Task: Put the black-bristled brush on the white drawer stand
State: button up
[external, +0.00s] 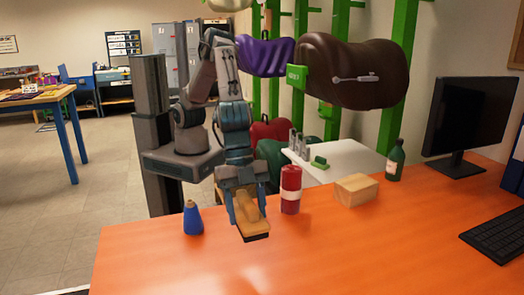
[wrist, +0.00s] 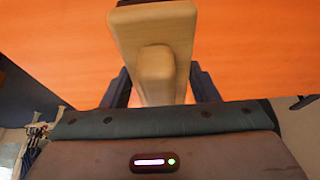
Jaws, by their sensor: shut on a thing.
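The brush (external: 248,219) has a pale wooden body with a raised grip and dark bristles underneath. My gripper (external: 246,205) is shut on its grip, with one finger on each side, over the near-left part of the orange table. I cannot tell whether the bristles touch the table. The white drawer stand (external: 352,158) is behind the table, right of my arm; its front is mostly hidden.
The stand's top holds grey upright tools (external: 299,145) and a green item (external: 319,163). On the table are a blue bottle (external: 193,220), a red can (external: 291,190), a wooden block (external: 356,190), a green bottle (external: 395,162) and a monitor (external: 470,115). The front middle is clear.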

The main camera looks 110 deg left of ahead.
jog(key=w+a+f, duration=0.1)
jog(key=w+f, duration=0.1)
jog(key=w, duration=0.1)
jog(key=w+a+f+p, duration=0.1)
jog(key=w+a+f, duration=0.1)
jog(key=w+f, duration=0.1)
jog(key=w+a+f+p, duration=0.1)
jog(key=w+a+f, duration=0.1)
jog(key=w+f, duration=0.1)
jog(key=shift+w+a+f, duration=0.15)
jog(key=shift+w+a, duration=0.1)
jog(key=shift+w, duration=0.3)
jog(key=shift+f+p, duration=0.65)
jog(key=shift+f, duration=1.4)
jog(key=shift+f, duration=0.25)
jog(key=o, duration=1.1)
jog(key=shift+c, duration=0.2)
jog(key=shift+r, duration=0.1)
